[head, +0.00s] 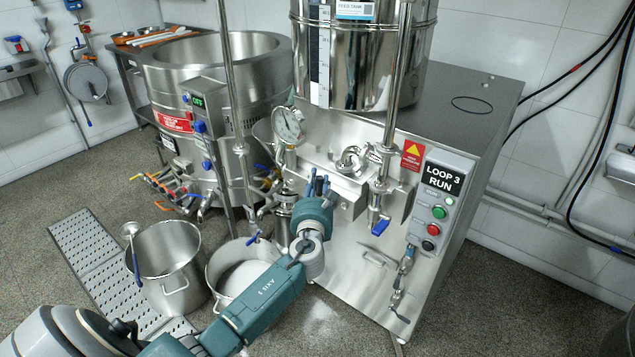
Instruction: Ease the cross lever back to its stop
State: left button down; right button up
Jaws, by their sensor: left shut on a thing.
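My left gripper (319,184) is at the front of the steel mill cabinet (350,255), below the pressure gauge (288,124). Its dark blue fingers are shut on what I take to be the cross lever. The lever is mostly hidden behind the fingers and wrist, so its angle and stop do not show. A shiny steel fitting (352,160) sits just right of and above the fingers. My right gripper is out of view.
A control box (440,200) reading LOOP 3 RUN and a blue-handled valve (380,227) are to the right. The feed tank (362,55) stands above. Steel pots (168,262) stand on the floor at left. A jacketed vessel (210,85) stands behind.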

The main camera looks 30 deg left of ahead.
pick_arm(q)
jog(key=shift+a+r+p, duration=0.2)
jog(key=shift+a+p, duration=0.05)
jog(key=shift+p, duration=0.45)
jog(key=a+f+n+g+h+p, duration=0.1)
jog(key=a+f+n+h+p, duration=0.1)
jog(key=a+n+p, duration=0.1)
jog(key=a+f+n+g+h+p, duration=0.1)
jog(key=a+f+n+h+p, duration=0.1)
jog(key=p, duration=0.4)
jog(key=a+f+n+g+h+p, duration=0.2)
jog(key=a+f+n+p, duration=0.1)
jog(key=a+p, duration=0.2)
jog(key=shift+w+f+n, duration=0.1)
jog(key=shift+w+n, duration=0.2)
jog(key=shift+w, duration=0.1)
jog(key=c, duration=1.5)
grip_release()
jog(key=shift+a+f, duration=0.1)
jog(key=shift+o, duration=0.2)
jog(key=shift+s, duration=0.1)
